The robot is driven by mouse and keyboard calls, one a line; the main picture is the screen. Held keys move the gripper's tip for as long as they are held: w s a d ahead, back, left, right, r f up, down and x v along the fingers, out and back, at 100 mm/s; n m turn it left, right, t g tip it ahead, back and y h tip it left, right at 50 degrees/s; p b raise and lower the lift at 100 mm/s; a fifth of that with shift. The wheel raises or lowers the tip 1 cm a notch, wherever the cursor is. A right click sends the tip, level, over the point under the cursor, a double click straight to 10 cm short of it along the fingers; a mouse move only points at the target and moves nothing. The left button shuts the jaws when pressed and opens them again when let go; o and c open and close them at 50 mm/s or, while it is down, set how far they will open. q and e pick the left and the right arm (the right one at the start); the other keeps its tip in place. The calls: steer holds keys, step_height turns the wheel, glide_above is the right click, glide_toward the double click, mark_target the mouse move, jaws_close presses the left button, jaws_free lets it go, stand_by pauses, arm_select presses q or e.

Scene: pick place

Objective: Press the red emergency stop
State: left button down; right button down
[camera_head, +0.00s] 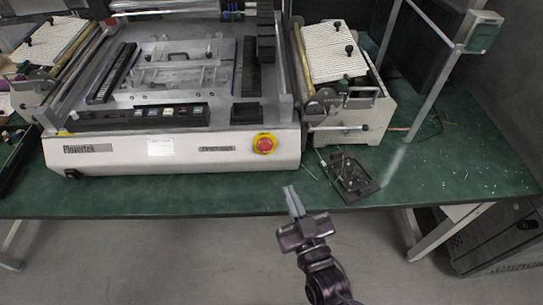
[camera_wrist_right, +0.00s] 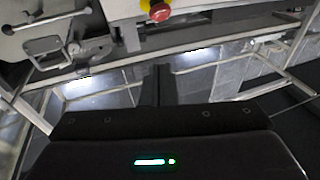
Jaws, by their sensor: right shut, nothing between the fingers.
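The red emergency stop (camera_head: 264,143) is a red knob on a yellow ring, on the right part of the white front panel of the machine (camera_head: 190,157). The red stop also shows at the top of the right wrist view (camera_wrist_right: 160,12), partly over its yellow base. My right gripper (camera_head: 293,201) is shut and empty. In the head view it appears below and a little right of the stop, in front of the table's front edge, apart from the stop. Its dark fingers (camera_wrist_right: 155,88) show in the right wrist view, pointing up the picture. My left gripper is not in view.
The machine stands on a green table (camera_head: 440,180). A smaller device with a ribbed white top (camera_head: 335,52) stands right of it. A black tray of small parts (camera_head: 349,178) lies near the front edge. A metal frame post (camera_head: 425,85) rises at the right.

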steer(key=shift+r, duration=0.15)
steer(key=p, duration=0.2)
glide_toward(266, 141)
step_height(266, 141, up, 3)
steer(key=w, duration=0.2)
steer(key=shift+w+a+f+p, duration=0.15)
steer(key=shift+w+a+f, duration=0.2)
steer(key=shift+w+f, duration=0.35)
steer(key=shift+w+a+f+p, duration=0.15)
steer(key=shift+w+a+f, duration=0.25)
steer(key=shift+w, duration=0.5)
